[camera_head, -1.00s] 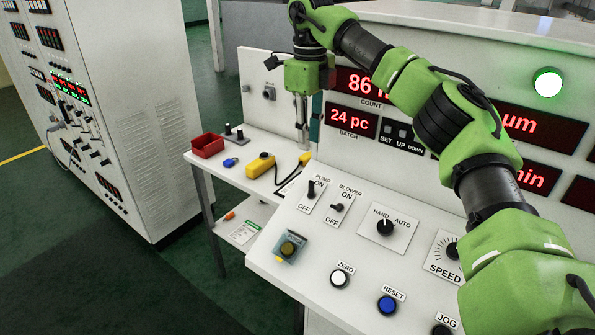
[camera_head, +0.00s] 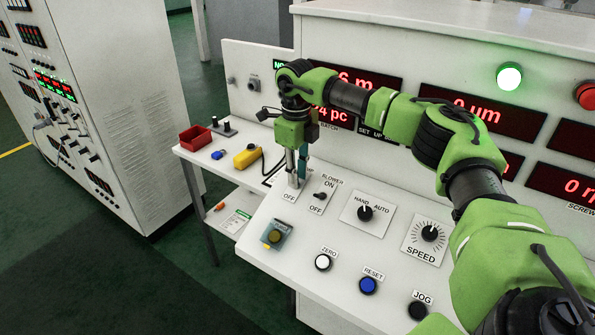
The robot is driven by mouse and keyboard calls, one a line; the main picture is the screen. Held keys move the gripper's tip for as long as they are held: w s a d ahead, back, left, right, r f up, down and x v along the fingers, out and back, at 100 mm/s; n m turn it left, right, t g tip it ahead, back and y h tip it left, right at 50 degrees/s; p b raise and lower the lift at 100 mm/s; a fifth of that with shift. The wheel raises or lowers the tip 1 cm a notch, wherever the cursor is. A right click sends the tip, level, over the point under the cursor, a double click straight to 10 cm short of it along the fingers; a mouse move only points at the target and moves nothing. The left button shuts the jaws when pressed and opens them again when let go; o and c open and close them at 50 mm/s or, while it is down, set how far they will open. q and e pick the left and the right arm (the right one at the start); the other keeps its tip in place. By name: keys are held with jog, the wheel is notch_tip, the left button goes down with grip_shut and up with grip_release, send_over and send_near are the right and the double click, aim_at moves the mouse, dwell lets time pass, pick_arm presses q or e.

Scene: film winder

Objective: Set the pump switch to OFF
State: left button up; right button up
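The pump switch's white plate (camera_head: 289,197) is on the sloped control panel, at its far left end. Its OFF label shows at the lower edge. The lever and the upper part of the plate are hidden behind my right gripper (camera_head: 296,183). That gripper points down, with its fingertips right at the switch. I cannot tell whether the fingers touch the lever or how far apart they are. My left gripper is not in view.
The blower switch (camera_head: 320,196) is close on the right of the gripper. The HAND/AUTO knob (camera_head: 365,213), speed knob (camera_head: 429,233) and a boxed button (camera_head: 276,234) are also on the panel. A red bin (camera_head: 195,139) and yellow pendant (camera_head: 247,156) lie on the side table.

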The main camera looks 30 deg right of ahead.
jog(key=shift+f, duration=0.1)
grip_shut()
jog(key=shift+a, duration=0.1)
jog(key=shift+a+f+t+h+b, duration=0.15)
jog(key=shift+t+h+b, duration=0.15)
jog(key=shift+h+b, duration=0.4)
jog(key=h+b, duration=0.1)
jog(key=b, duration=0.1)
jog(key=a+t+h+b, duration=0.1)
jog(key=h+b, duration=0.1)
jog(key=b, duration=0.1)
jog(key=a+f+t+h+b, duration=0.1)
jog(key=h+b, duration=0.1)
jog(key=b, duration=0.1)
jog(key=shift+s, duration=0.35)
jog(key=shift+s+t+h+b, duration=0.1)
jog(key=shift+t+h+b, duration=0.2)
jog(key=shift+h+b, duration=0.35)
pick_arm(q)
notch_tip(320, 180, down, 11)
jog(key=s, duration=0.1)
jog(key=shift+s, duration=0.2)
pick_arm(e)
jog(key=shift+s+a+t+h, duration=0.1)
jog(key=shift+a+t+h, duration=0.15)
jog(key=shift+h, duration=0.4)
jog(key=shift+f, duration=0.1)
